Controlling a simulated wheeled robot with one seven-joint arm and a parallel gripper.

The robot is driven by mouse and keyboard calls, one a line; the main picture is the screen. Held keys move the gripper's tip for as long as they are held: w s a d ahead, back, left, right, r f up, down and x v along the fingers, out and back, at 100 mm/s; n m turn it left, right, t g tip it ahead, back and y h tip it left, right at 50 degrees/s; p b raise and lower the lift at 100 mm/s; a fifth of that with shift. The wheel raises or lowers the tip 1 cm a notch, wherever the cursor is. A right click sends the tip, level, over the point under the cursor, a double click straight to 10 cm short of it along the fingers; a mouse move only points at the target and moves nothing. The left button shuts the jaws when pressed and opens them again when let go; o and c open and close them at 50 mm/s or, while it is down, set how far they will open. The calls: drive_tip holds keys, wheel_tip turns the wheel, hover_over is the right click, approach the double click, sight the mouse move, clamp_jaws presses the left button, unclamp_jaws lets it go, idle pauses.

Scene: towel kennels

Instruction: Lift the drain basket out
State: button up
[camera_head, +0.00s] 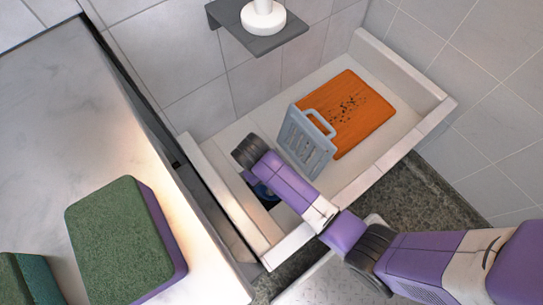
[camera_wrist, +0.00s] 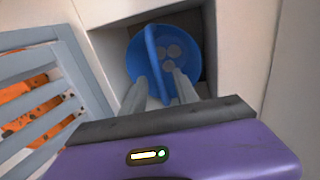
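The drain basket (camera_wrist: 190,52) is a blue round cup with small round marks on its floor and a thin upright handle across it. It sits in a square dark recess in the pale basin. In the head view only a bit of the blue basket (camera_head: 263,191) shows beside my arm, which hides the rest. My gripper (camera_wrist: 155,73) is over the basket with its two grey fingers apart, one on each side of the handle. The left finger shows a small gap to the handle; whether the right finger touches it I cannot tell.
A grey slatted panel with a handle (camera_head: 303,143) stands upright close to the recess, left in the wrist view. Behind it lies an orange board (camera_head: 351,112) with dark specks. Basin walls (camera_head: 405,68) surround them. A green-and-purple block (camera_head: 118,235) lies on the left counter.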

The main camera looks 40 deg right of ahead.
drive_tip(key=f+b, duration=0.2)
drive_tip(key=f, duration=0.1)
drive_tip(key=d+f+b, duration=0.1)
drive_tip(key=f, duration=0.1)
drive_tip(key=shift+s+d+f, duration=0.1)
drive_tip(key=shift+s+f, duration=0.15)
drive_tip(key=shift+s, duration=0.05)
drive_tip(key=shift+r, duration=0.1)
clamp_jaws()
